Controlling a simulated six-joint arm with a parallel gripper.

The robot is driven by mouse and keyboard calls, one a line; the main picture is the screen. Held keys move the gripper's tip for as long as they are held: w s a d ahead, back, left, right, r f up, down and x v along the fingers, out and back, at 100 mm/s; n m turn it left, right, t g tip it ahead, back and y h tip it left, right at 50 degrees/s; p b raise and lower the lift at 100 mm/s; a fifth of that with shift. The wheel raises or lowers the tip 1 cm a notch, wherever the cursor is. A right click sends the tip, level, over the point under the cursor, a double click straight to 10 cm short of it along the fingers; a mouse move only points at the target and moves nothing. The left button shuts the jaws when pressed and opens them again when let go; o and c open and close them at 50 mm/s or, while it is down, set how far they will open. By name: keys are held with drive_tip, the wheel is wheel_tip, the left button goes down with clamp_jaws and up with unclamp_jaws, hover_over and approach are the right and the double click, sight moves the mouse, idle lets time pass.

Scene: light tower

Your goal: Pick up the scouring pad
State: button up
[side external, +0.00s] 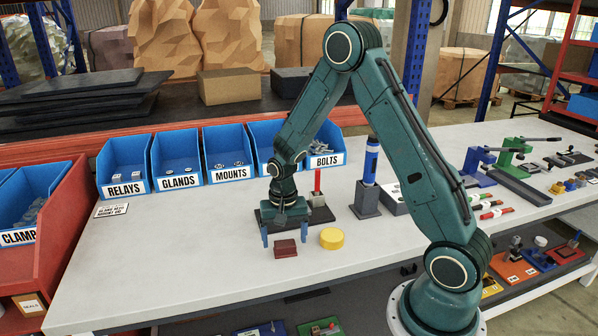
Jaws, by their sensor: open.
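A small dark red block (285,249), which looks like the scouring pad, lies flat on the light worktable (180,260) near its front edge. My gripper (287,238) points down with its blue fingers spread apart. In this view one finger is left of the pad and the other is right of it. The fingertips look slightly above or behind the pad, and I cannot tell the exact gap. Nothing is held between the fingers.
A yellow round piece (332,238) sits close to the right of the pad. A dark base plate (265,215) with a red upright rod (317,181) is just behind. A blue cylinder (371,162) stands on a grey block. Blue bins (229,140) line the back. The table's left is mostly clear.

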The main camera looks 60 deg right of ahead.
drive_tip(key=shift+f, duration=1.35)
drive_tip(key=c, duration=1.1)
